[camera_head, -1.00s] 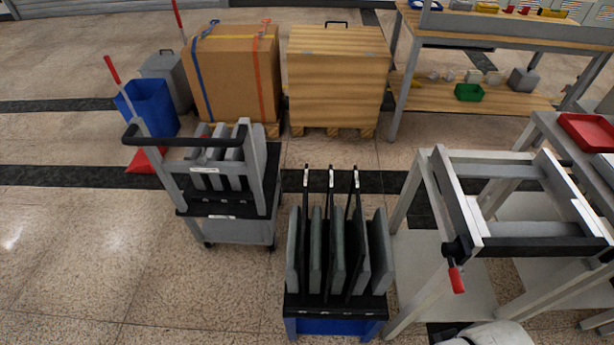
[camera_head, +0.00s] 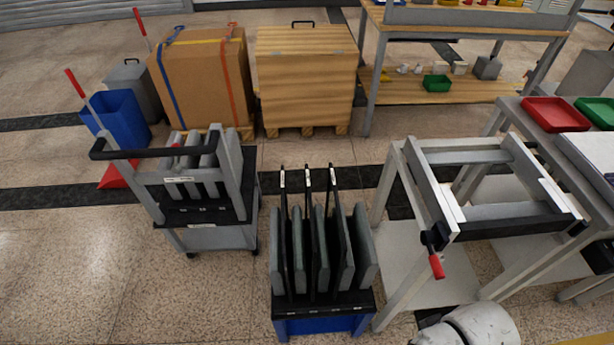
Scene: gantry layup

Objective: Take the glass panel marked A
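A rack with a blue base and a black tray (camera_head: 322,310) stands at the bottom centre. Thick grey-green dividers stand upright in it. Between them stand three thin dark panels, seen nearly edge-on: a left panel (camera_head: 283,205), a middle panel (camera_head: 308,205) and a right panel (camera_head: 335,200). Each has a small white tag near its top. The letters on the tags are too small to read, so I cannot tell which panel is A. My gripper is not in view. A white rounded part of my arm shows at the bottom edge, right of the rack.
A grey frame table (camera_head: 480,212) with a red-handled clamp (camera_head: 436,262) stands close right of the rack. A slotted grey cart (camera_head: 228,238) stands to the left. A wooden crate (camera_head: 305,82) and a cardboard box (camera_head: 203,80) stand behind. Floor at the lower left is free.

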